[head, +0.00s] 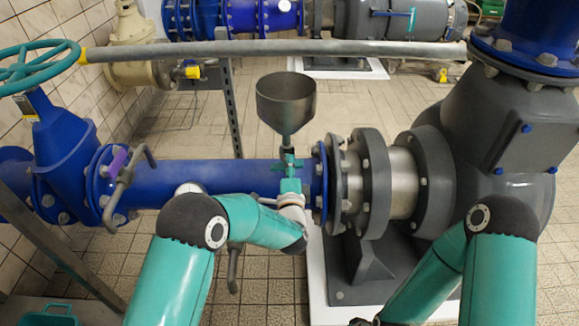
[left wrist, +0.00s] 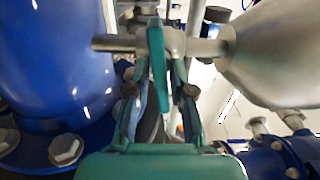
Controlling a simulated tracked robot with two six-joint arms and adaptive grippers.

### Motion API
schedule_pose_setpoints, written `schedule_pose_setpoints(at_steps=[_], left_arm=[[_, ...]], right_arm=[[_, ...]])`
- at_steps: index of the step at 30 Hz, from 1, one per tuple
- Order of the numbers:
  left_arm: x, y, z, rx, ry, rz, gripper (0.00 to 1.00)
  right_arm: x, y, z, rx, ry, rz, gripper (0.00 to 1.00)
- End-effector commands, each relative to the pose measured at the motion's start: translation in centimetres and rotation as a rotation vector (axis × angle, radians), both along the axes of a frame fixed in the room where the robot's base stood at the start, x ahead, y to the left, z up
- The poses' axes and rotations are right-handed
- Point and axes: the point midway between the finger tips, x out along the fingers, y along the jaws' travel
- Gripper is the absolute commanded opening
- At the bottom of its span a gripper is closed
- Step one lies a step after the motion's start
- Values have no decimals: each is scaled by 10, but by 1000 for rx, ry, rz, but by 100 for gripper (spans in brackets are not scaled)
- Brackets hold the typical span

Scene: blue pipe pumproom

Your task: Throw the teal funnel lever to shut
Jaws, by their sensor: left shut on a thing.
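The grey metal funnel (head: 286,98) stands upright over the blue pipe in the head view. Its stem goes down to a valve with the teal lever (head: 289,161). My left gripper (head: 290,178) is at this valve, below the funnel. In the left wrist view the funnel (left wrist: 283,52) is at the right, its stem running sideways. The teal lever (left wrist: 157,68) lies between the fingertips of my left gripper (left wrist: 159,75), which is shut on it. The gripper hides part of the valve in the head view. My right arm is bent at the lower right; its fingertips do not show.
The blue pipe (head: 190,178) runs behind my left arm to a flange and the large grey pump (head: 480,140). A blue valve with a teal handwheel (head: 40,65) is at the left. A grey horizontal pipe (head: 270,47) crosses behind the funnel. Tiled floor lies beyond.

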Motion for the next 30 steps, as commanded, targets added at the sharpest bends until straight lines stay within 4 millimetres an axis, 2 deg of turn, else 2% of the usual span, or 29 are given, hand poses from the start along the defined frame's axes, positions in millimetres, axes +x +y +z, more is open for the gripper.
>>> schedule_pose_setpoints(at_steps=[14,15,18,30], left_arm=[[-2,-3,-5,3,11,-8,0],[-2,-3,-5,3,11,-8,24],[-2,-2,-5,2,11,-7,38],[-6,-1,-2,1,5,-2,38]], right_arm=[[0,0,0,0,0,0,100],[0,0,0,0,0,0,100],[0,0,0,0,0,0,100],[0,0,0,0,0,0,100]])
